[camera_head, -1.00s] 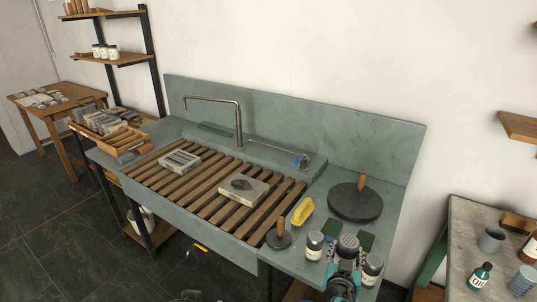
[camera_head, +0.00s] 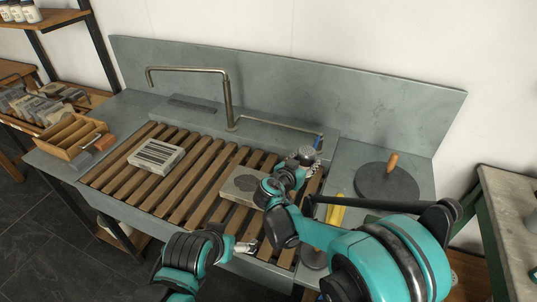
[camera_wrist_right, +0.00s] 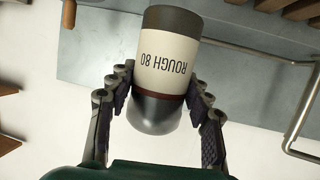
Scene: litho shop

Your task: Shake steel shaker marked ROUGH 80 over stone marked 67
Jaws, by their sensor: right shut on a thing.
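The steel shaker (camera_wrist_right: 165,75) has a pale label reading ROUGH 80, upside down in the right wrist view. Two stones lie on the slats: a striped one (camera_head: 155,155) at left and one with a dark oval mark (camera_head: 240,184) at right, partly hidden by my right arm. No number is readable on either. My left gripper (camera_head: 249,247) is low at the sink's front edge; its jaws are unclear.
The faucet (camera_head: 227,100) rises behind the wooden slats (camera_head: 190,185). A round dark disc with a wooden handle (camera_head: 385,186) and a yellow object (camera_head: 336,212) are at the right. A wooden box (camera_head: 68,138) stands at the left.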

